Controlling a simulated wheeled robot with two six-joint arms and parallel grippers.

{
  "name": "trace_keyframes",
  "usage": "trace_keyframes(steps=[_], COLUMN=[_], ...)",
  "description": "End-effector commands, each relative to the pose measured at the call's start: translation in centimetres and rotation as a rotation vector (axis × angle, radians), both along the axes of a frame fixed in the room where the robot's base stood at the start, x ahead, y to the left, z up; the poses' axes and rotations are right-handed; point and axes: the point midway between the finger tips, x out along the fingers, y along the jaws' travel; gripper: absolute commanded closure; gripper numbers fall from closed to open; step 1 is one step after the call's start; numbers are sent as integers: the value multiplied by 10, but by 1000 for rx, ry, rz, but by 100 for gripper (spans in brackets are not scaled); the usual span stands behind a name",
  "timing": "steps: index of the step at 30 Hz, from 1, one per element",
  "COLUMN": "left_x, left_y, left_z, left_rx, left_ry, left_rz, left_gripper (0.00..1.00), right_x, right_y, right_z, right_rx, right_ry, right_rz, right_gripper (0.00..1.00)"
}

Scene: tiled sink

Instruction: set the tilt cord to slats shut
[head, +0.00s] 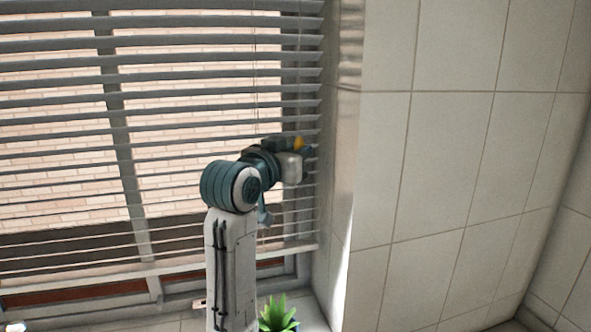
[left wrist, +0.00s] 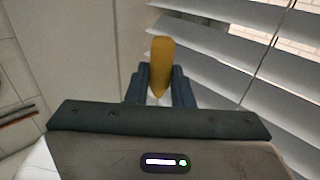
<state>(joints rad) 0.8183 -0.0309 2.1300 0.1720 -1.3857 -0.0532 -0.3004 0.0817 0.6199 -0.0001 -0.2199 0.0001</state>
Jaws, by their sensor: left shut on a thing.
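The window blind (head: 60,120) has grey slats with wide gaps, and a brick wall shows through them. My left gripper (head: 304,150) is in front of the blind's right edge. It is shut on a yellow-orange tapered cord end (head: 298,143), which I take for the tilt cord's pull. In the left wrist view, this cord end (left wrist: 162,62) stands between the dark fingers (left wrist: 160,88), with slats behind it to the right. Its cord is not clearly visible above it. My right gripper is not in view.
Thin cords (head: 255,60) hang down the blind left of the gripper. A tiled wall (head: 450,150) stands to the right beyond the window recess. A green plant (head: 278,315) sits low, beside my arm.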

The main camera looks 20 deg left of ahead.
Motion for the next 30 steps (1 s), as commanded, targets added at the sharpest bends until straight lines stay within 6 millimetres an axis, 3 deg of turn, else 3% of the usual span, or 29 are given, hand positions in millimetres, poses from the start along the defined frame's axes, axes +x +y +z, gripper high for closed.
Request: trace_keyframes(steps=[3,9,21,22,24,30], left_x=[0,0,-1,-1,-1,-1], left_y=[0,0,0,0,0,0], left_z=[30,57,66,67,66,64], left_rx=[0,0,-1,-1,-1,0], left_ry=[-8,-4,-11,-12,-10,-6], left_rz=[1,1,2,2,2,1], left_gripper=[100,100,100,74,60,58], right_x=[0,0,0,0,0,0], right_y=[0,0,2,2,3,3], right_z=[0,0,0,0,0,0], right_rx=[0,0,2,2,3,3], right_ry=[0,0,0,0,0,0], right_rz=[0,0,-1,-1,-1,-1], right_gripper=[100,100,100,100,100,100])
